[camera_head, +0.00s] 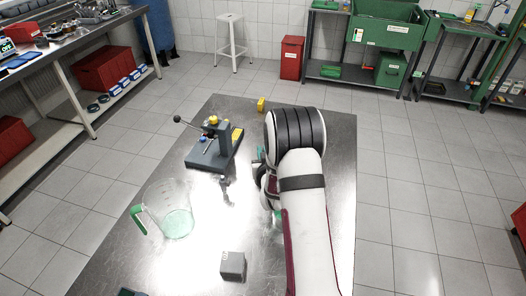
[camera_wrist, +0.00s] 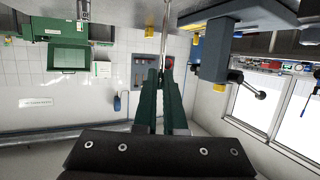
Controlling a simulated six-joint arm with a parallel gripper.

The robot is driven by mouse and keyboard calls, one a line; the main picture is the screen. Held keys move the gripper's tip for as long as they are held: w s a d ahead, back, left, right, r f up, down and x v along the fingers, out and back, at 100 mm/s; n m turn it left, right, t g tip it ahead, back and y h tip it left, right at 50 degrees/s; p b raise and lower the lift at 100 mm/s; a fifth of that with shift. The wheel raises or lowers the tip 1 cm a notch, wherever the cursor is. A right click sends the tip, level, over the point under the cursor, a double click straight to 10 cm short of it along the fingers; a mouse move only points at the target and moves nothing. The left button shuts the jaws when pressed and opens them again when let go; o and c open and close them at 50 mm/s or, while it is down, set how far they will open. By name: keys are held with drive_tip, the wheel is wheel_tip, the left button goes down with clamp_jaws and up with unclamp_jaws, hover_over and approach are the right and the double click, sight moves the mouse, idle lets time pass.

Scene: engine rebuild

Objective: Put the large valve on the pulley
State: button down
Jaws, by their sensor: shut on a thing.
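In the wrist view, my gripper (camera_wrist: 160,78) has its dark green fingers close together. They are shut on a thin, shiny metal stem, which looks like the large valve (camera_wrist: 167,35). The stem runs from the fingertips to the top edge of the picture, and its far end is out of view. In the head view, my arm hides most of the gripper and the valve. A small dark metal part (camera_head: 226,191) shows on the table left of my wrist; I cannot tell what it is. I cannot make out the pulley in either view.
A lever press (camera_head: 213,146) stands left of my arm; it also shows in the wrist view (camera_wrist: 216,50). A clear jug (camera_head: 172,212) with a green handle and a dark grey block (camera_head: 232,265) stand nearer. A small yellow object (camera_head: 261,104) is at the table's far end.

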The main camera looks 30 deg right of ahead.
drive_tip(key=c, duration=1)
unclamp_jaws()
drive_tip(key=shift+f, duration=0.1)
